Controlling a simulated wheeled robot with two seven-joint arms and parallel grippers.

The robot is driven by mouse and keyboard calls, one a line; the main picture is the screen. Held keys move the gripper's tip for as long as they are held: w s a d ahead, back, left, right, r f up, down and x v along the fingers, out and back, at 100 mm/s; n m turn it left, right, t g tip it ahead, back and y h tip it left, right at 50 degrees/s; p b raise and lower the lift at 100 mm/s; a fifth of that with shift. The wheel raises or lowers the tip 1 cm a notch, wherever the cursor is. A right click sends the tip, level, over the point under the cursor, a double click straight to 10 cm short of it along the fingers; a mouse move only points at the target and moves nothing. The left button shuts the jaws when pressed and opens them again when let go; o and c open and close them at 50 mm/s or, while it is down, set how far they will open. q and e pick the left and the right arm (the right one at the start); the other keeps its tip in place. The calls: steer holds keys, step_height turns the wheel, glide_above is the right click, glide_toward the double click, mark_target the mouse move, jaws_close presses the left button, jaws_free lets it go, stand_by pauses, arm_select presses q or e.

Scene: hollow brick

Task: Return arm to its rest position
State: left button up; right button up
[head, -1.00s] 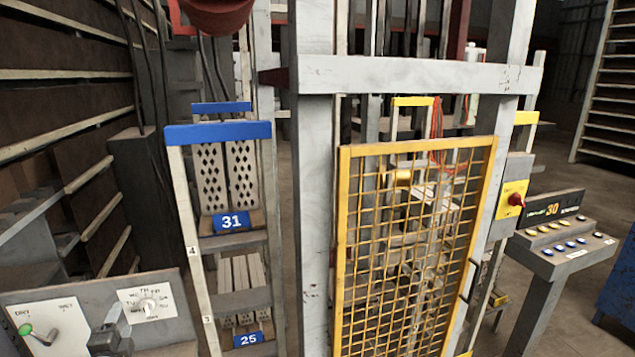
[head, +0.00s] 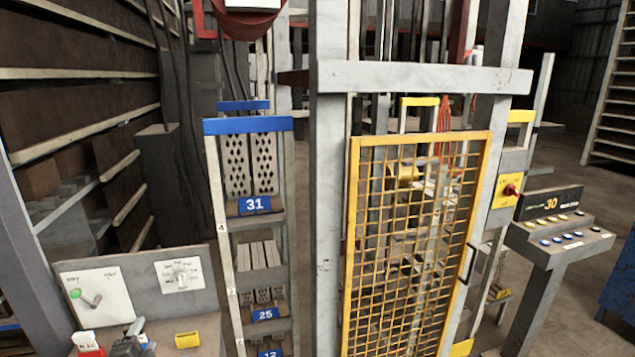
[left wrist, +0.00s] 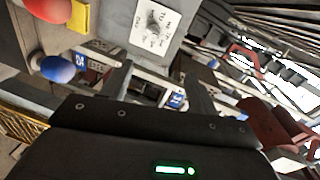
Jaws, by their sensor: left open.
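My left gripper (head: 130,337) shows at the bottom left of the head view, in front of the grey control panel (head: 135,268). In the left wrist view its two dark fingers (left wrist: 158,88) stand apart with nothing between them. The panel carries a lever with a green knob (head: 76,294) on a white plate and a rotary dial (head: 181,276). The dial also shows in the left wrist view (left wrist: 153,25), beyond the fingers. The gripper appears apart from both controls. My right gripper is out of view.
A blue-topped rack (head: 248,126) holds hollow bricks on numbered shelves. A yellow mesh gate (head: 353,240) stands in a white frame, with a button console (head: 560,238) to its right. A red object (head: 88,345) and a yellow block (head: 187,340) are close to the gripper.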

arm_select(q)
steer(key=s+d+f+n+g+h, duration=0.3)
steer(key=s+d+f+n+g, duration=0.25)
steer(key=s+d+f, duration=0.65)
steer(key=s+d+n+g+h, duration=0.1)
steer(key=s+d+n+g, duration=0.25)
steer(key=s, duration=0.65)
steer(key=s+d+n+g+h, duration=0.1)
steer(key=s+d+n+g, duration=0.3)
steer(key=s, duration=0.7)
step_height(320, 180, down, 34)
steer(key=s+d+m+b, duration=0.1)
steer(key=m+b, duration=0.1)
steer(key=b, duration=0.5)
steer(key=s+a+f+g+b, duration=0.1)
steer(key=s+a+f+b, duration=0.2)
steer(key=s+f, duration=1.3)
step_height(320, 180, down, 4)
steer(key=shift+r+m+g+b, duration=0.15)
steer(key=shift+m+g+b, duration=0.15)
steer(key=shift+b, duration=0.55)
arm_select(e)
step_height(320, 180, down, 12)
